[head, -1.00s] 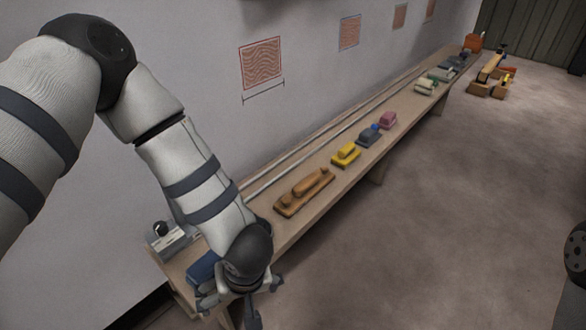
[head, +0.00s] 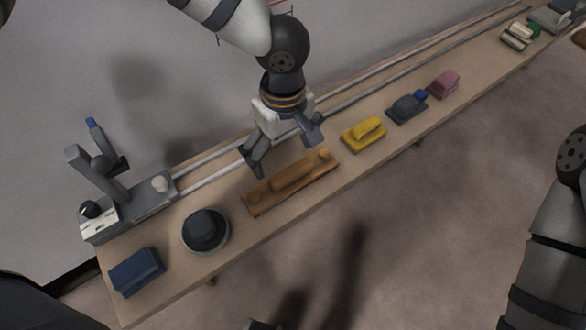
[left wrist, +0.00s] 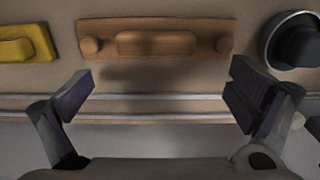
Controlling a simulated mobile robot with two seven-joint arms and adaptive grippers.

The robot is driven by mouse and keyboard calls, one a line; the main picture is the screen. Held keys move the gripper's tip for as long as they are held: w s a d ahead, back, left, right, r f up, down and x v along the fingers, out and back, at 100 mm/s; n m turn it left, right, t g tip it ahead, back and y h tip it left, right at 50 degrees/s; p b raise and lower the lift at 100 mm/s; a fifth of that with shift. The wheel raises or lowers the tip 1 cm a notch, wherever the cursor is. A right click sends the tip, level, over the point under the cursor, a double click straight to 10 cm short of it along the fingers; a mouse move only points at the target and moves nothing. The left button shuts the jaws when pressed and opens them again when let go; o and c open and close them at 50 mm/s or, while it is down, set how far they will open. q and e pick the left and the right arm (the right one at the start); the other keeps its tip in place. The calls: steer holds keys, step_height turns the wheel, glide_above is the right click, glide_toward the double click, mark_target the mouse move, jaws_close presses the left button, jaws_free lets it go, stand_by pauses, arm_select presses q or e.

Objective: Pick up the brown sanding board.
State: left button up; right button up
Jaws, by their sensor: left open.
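The brown sanding board (head: 290,183) lies flat on the long wooden bench, a long plank with a raised grip and a round knob. In the left wrist view the board (left wrist: 155,39) spans the top middle, knob at its left end. My left gripper (head: 284,152) is open and empty above the bench, on the wall side of the board. In the left wrist view its two fingers (left wrist: 160,92) are apart, with the board beyond the tips and between their lines. My right arm shows at the right edge, but its gripper is out of view.
A yellow sander (head: 363,134) is right of the board, and a round dark sander (head: 206,231) is left. A blue block (head: 137,271) and a grey device with a post (head: 127,207) stand at the near end. Metal rails (head: 205,177) run along the wall side.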

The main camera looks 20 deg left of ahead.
mark_target(291, 170)
arm_select(q)
steer(key=f, duration=0.4)
steer(key=d+f, duration=0.1)
steer(key=f, duration=0.2)
steer(key=shift+s, duration=0.1)
steer(key=c, duration=1.3)
